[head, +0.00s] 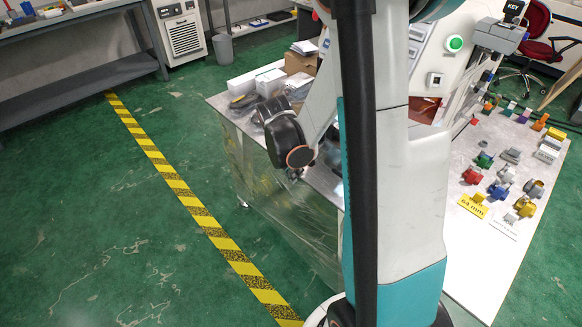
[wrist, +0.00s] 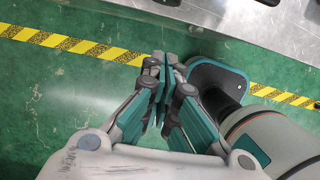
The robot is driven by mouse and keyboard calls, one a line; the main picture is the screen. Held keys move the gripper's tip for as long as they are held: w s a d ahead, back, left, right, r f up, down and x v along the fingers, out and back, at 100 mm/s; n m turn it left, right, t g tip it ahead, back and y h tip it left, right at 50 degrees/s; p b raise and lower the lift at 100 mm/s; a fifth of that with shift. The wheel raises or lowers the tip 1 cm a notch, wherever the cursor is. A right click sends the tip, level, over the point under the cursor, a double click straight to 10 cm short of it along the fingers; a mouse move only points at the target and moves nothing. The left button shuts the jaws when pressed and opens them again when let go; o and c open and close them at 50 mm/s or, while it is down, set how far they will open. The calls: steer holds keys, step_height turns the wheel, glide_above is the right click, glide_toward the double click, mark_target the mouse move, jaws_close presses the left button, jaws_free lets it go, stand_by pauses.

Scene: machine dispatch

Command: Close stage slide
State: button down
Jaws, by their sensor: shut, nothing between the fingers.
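My gripper (wrist: 162,62) shows in the wrist view with its two teal-and-grey fingers brought together, holding nothing. It points over the green floor, apart from the metal table edge at the top. A white machine panel (head: 455,22) with a green round button (head: 454,43) stands behind my arm on the table. I cannot pick out the stage slide for certain; my arm hides much of the machine.
The table (head: 478,262) carries several coloured parts at right, with a yellow "64 mm" label (head: 473,206). White boxes (head: 270,82) stand at its left end. A yellow-black floor stripe (head: 185,197) crosses open green floor. A grey bench (head: 75,75) stands at far left.

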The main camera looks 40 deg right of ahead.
mark_target(331, 149)
steer(key=shift+w+d+f+b, duration=0.1)
steer(key=shift+d+b, duration=0.1)
steer(key=shift+d, duration=0.85)
steer(key=shift+w+d+f+b, duration=0.1)
steer(key=shift+d+b, duration=0.05)
steer(key=shift+d, duration=0.85)
steer(key=d, duration=0.8)
steer(key=w+d, duration=0.1)
steer(key=d, duration=0.3)
steer(key=shift+b, duration=0.3)
steer(key=shift+a, duration=0.15)
